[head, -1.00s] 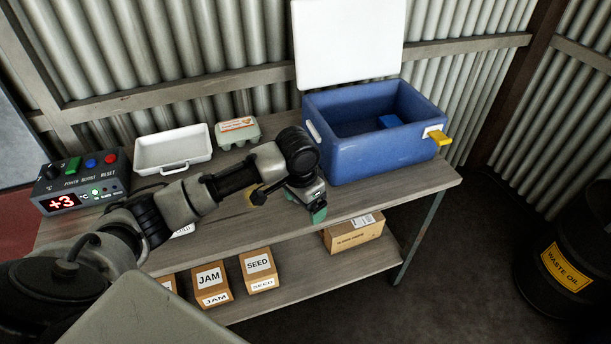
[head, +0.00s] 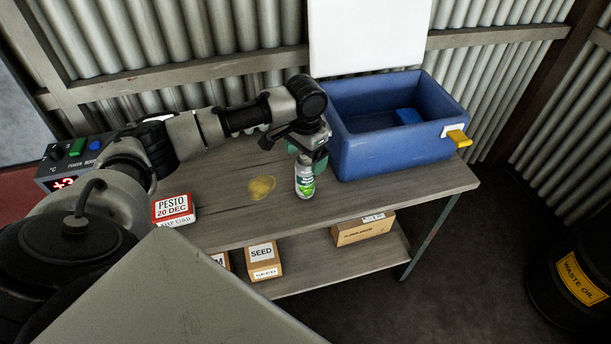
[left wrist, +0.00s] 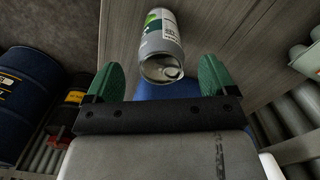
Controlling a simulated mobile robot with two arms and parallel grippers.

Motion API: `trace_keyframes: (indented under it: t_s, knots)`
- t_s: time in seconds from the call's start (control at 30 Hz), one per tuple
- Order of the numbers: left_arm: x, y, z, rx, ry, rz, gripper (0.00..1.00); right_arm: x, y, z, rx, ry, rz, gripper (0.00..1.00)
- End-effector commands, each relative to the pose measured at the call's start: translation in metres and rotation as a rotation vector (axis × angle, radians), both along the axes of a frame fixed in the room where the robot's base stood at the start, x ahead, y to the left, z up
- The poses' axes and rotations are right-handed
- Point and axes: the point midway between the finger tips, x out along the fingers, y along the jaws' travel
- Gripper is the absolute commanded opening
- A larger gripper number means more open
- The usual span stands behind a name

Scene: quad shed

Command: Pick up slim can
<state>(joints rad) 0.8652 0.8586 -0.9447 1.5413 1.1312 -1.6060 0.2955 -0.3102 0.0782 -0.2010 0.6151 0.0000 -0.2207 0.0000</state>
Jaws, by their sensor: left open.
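The slim can (head: 305,180) stands upright on the bench in the head view, silver with a green and white label, just left of the blue cooler's front corner. My left gripper (head: 307,160) is directly above it, pointing down, and partly hides its top. In the left wrist view the can (left wrist: 162,42) shows its open-tab lid between and beyond the green fingertips of the left gripper (left wrist: 158,80). The fingers are spread apart, with clear space on both sides of the can. My right gripper is in neither view.
A PESTO box (head: 174,209) is on the bench to the left, with a yellow stain (head: 262,187) between. Cartons, one marked SEED (head: 263,259), are on the lower shelf. The bench front is clear.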

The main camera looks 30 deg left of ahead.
Motion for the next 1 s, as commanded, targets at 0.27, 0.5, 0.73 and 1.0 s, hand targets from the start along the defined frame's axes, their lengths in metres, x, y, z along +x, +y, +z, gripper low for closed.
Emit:
trace_keyframes:
  t_s: [0.27, 0.5, 0.73, 1.0]
  knots:
    - [0.002, 0.001, -0.040, 0.001, 0.003, -0.001, 0.86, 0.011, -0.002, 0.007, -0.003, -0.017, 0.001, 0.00]
    - [0.002, 0.001, -0.046, 0.001, 0.001, -0.002, 0.86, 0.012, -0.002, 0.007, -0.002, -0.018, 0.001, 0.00]
    - [0.002, 0.001, -0.046, 0.001, 0.001, -0.002, 0.63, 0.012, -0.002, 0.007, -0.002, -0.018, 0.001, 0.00]
    - [0.002, 0.001, -0.045, 0.001, -0.001, -0.002, 0.21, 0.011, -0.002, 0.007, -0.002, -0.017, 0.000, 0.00]
